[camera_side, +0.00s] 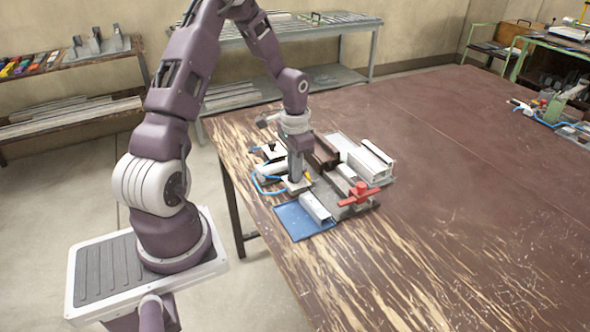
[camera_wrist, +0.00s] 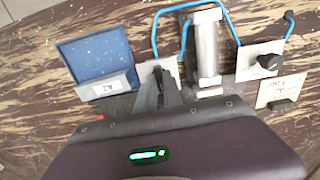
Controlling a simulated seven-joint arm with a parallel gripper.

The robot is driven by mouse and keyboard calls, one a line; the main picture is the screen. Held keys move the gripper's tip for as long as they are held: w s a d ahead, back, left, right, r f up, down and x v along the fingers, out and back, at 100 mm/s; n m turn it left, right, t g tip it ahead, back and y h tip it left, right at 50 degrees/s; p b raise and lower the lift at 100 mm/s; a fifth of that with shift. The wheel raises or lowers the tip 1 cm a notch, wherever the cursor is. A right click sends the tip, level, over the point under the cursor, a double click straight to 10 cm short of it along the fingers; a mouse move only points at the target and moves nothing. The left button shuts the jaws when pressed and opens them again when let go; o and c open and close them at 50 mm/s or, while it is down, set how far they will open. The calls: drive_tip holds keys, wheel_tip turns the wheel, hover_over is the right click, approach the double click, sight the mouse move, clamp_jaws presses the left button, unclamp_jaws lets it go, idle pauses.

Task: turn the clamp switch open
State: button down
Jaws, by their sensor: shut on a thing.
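My gripper (camera_side: 296,179) points down at the left part of the clamp bench, over a small pale switch plate (camera_side: 304,186). In the wrist view my gripper (camera_wrist: 158,80) is shut on the dark switch knob in the middle of the pale switch plate (camera_wrist: 146,69); the fingers hide most of the knob, so its turn angle cannot be told. A second plate with a black knob (camera_wrist: 268,61) lies to the right. Between the two plates is a metal cylinder (camera_wrist: 207,48) with blue hoses (camera_wrist: 232,18). The red clamp part (camera_side: 360,193) stands to the right in the side view.
Pale and brown rails stand behind the red part. The table's right side is mostly clear.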

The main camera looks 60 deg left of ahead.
drive_tip(key=c, duration=1.5)
unclamp_jaws()
wheel_tip(320, 180, up, 7)
drive_tip(key=shift+r, duration=0.1)
drive_tip(key=s+d+r+t+y, duration=0.1)
drive_tip(key=s+d+r, duration=0.2)
drive_tip(key=d+r, duration=0.4)
drive_tip(key=s+d+r+t+y, duration=0.1)
drive_tip(key=s+d+r, duration=0.2)
drive_tip(key=d+r, duration=0.35)
drive_tip(key=s+d+r+t, duration=0.1)
drive_tip(key=s+d, duration=0.2)
drive_tip(key=s+d+r+t+h, duration=0.1)
drive_tip(key=s+d, duration=0.1)
drive_tip(key=s, duration=0.2)
drive_tip(key=s+d+r+t+h, duration=0.1)
drive_tip(key=s+d+r, duration=0.1)
drive_tip(key=s+d, duration=0.1)
drive_tip(key=shift+s+d+r+t, duration=0.1)
drive_tip(key=shift+s+d+t, duration=0.25)
drive_tip(key=shift+s, duration=0.35)
